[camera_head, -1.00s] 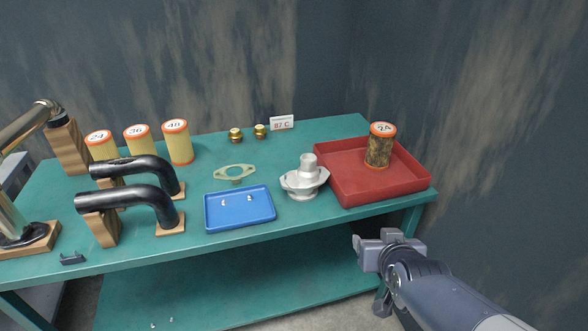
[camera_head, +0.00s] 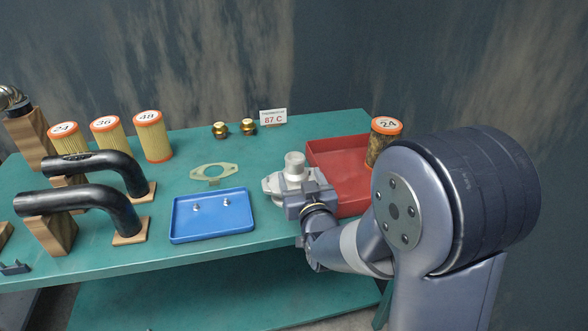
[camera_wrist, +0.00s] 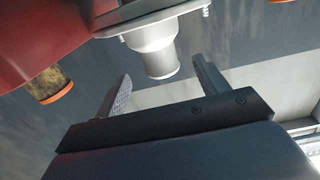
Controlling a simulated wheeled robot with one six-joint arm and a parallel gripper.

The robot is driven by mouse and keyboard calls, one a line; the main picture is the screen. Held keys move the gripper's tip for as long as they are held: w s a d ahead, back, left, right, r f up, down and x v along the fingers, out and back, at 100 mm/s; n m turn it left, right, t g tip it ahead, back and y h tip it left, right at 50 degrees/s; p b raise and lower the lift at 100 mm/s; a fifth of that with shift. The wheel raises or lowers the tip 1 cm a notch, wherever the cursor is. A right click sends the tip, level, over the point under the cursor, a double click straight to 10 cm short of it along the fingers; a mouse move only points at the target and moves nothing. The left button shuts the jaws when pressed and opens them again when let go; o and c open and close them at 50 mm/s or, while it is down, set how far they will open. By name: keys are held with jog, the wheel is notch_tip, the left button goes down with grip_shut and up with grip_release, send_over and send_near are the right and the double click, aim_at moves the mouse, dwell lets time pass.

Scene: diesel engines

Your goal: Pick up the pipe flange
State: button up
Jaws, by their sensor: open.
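The pipe flange, a silver-grey casting with a round upright neck on a wide flange plate (camera_head: 294,165), stands on the green bench between the blue tray and the red tray. My gripper (camera_head: 304,195) is at its near side and hides part of its base. In the wrist view, the flange's neck (camera_wrist: 156,58) shows upside down, just beyond and between the two fingertips. My gripper (camera_wrist: 160,82) is open there, and nothing is between its fingers along their length.
The red tray (camera_head: 338,150) is close on the right, with a dirty filter marked 24 (camera_head: 383,138) in it. The blue tray (camera_head: 212,225) with small bolts lies left, a flat gasket (camera_head: 214,171) behind it. Black pipes (camera_head: 95,205) stand on wooden blocks further left.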

aim_at(297, 167)
jog(key=shift+r+p+x, duration=0.2)
jog(key=shift+p+x, duration=0.6)
jog(key=shift+x, duration=2.35)
jog(key=shift+c, duration=0.6)
grip_shut()
